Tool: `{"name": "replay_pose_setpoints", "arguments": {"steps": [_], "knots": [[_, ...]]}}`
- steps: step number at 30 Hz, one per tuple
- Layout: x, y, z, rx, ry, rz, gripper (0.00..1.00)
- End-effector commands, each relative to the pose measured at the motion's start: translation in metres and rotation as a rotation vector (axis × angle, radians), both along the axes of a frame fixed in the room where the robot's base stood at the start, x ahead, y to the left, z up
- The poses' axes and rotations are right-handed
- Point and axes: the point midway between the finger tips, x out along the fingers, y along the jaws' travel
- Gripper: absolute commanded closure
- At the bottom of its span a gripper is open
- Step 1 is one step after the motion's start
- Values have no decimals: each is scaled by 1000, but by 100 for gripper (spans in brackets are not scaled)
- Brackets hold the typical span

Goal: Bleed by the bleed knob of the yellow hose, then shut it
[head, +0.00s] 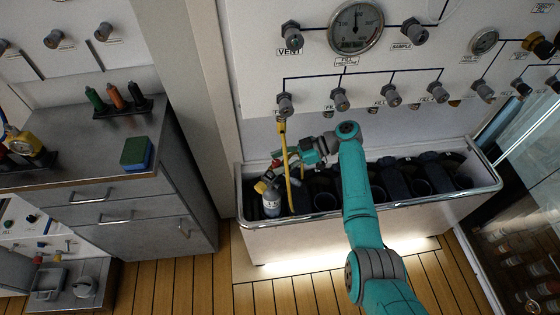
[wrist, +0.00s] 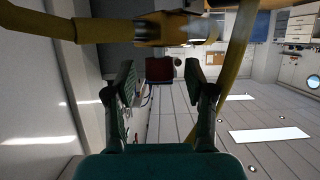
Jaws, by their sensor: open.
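The yellow hose (head: 289,185) hangs from the leftmost lower panel valve (head: 284,104) down to a white cylinder (head: 271,207) in the rack's left end. In the wrist view the hose (wrist: 238,52) loops past the right side, and a brass-coloured fitting (wrist: 145,29) crosses the top. Contact cannot be told.
A metal-rimmed rack (head: 400,204) with several dark slots runs below the panel. The pressure gauge (head: 355,27) and other valves are above. Wooden floor lies in front.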

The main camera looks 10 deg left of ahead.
Motion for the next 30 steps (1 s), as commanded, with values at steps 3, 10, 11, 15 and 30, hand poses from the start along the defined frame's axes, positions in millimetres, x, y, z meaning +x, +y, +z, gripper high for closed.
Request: {"name": "replay_pose_setpoints", "arguments": {"steps": [3, 10, 11, 15, 30], "knots": [[3, -7, 3, 0, -1, -2, 46], [12, -38, 16, 0, -1, -3, 46], [13, -42, 18, 0, -1, -3, 46], [17, -57, 24, 0, 0, -2, 46], [19, -67, 28, 0, 1, 0, 46]]}}
